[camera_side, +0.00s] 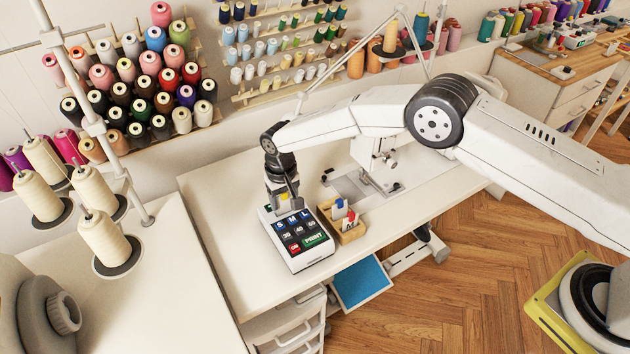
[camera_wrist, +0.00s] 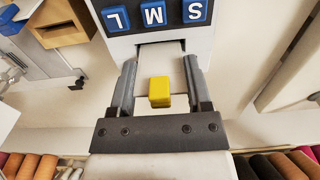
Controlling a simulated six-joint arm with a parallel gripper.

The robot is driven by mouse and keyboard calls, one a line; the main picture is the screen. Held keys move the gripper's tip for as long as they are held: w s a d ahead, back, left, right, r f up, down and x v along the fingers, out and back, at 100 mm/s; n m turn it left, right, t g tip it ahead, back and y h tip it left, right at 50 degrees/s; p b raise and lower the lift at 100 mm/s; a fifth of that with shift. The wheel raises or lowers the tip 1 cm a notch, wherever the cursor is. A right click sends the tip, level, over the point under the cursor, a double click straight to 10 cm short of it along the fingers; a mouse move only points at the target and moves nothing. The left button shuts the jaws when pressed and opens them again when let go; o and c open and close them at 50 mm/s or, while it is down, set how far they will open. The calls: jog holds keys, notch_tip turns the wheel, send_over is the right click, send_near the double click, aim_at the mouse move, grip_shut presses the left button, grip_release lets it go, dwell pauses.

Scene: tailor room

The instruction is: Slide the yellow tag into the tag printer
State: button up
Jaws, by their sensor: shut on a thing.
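The yellow tag is a pale card with a yellow block (camera_wrist: 160,92) at its near end. In the side view the printer (camera_side: 301,257) stands on the white table, with size, number and PRINT keys. My gripper (camera_side: 287,198) points down at the printer's back edge, and its fingers mostly hide the tag.
A wooden box (camera_side: 349,236) with a blue tag (camera_side: 340,207) and a red tag (camera_side: 350,217) stands close to the printer's right. A sewing machine (camera_side: 376,155) is behind it. The white table (camera_side: 220,220) is clear left of the printer. Thread cones stand further left.

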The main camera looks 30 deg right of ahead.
jog(key=shift+f, duration=1.1)
jog(key=o, duration=1.2)
jog(key=shift+o, duration=0.2)
jog(key=shift+r, duration=0.1)
jog(key=shift+r, duration=3.85)
